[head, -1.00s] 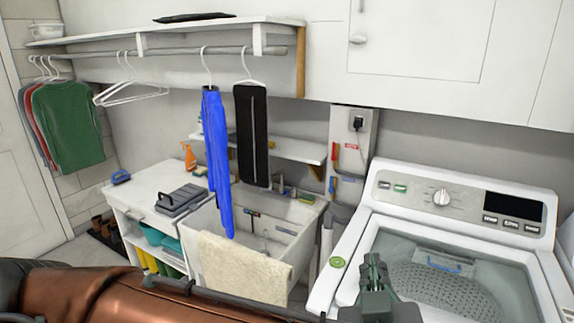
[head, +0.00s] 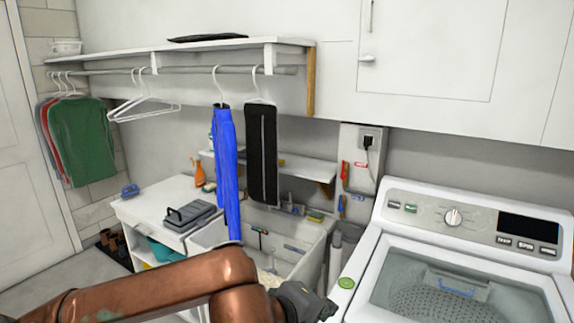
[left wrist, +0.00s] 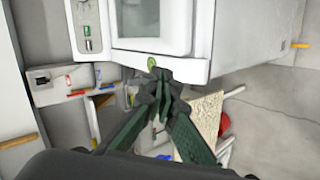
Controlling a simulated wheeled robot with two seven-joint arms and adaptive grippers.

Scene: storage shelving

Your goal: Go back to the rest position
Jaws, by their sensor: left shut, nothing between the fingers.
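My left arm, copper coloured, crosses the bottom of the head view from the left and bends near the middle. My left gripper (head: 318,304) is at the bottom edge, in front of the sink and just left of the washing machine (head: 395,232). In the left wrist view its dark green fingers (left wrist: 158,88) come together, shut and empty. They show against the washer's front edge, near a round green sticker (left wrist: 151,63). My right gripper is not in view.
A utility sink (head: 318,240) stands behind my left arm, with a cream towel (left wrist: 203,115) hanging beside it. Blue trousers (head: 226,165) and a black garment (head: 262,150) hang from the rail (head: 190,70). A white cabinet (head: 150,208) stands left of the sink.

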